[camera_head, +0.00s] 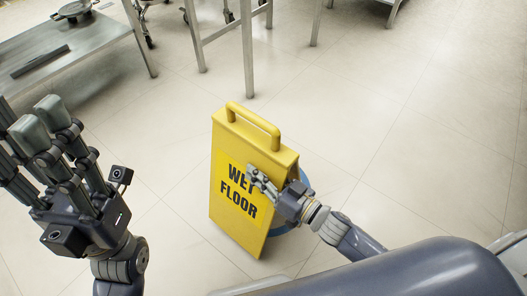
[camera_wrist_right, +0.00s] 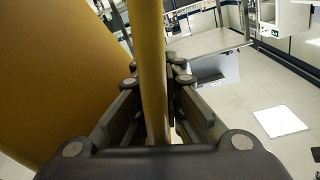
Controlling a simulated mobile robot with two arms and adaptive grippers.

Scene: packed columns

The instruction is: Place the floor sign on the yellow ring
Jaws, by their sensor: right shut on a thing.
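The yellow floor sign (camera_head: 238,165), marked "WET FLOOR", is upright with its handle at the top. My right gripper (camera_head: 264,180) is shut on the sign's right side, and the wrist view shows the fingers on both sides of a narrow yellow panel (camera_wrist_right: 152,65). I cannot tell whether the sign's bottom touches the floor. My left gripper (camera_head: 30,118) is raised at the left, with its fingers spread, open and empty. No yellow ring can be made out in either view.
A blue curved thing (camera_head: 304,180) shows partly behind the sign. A metal table (camera_head: 90,40) with a pan (camera_head: 73,9) stands at the upper left, and metal table legs (camera_head: 247,55) stand behind the sign. The tiled floor to the right is clear.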

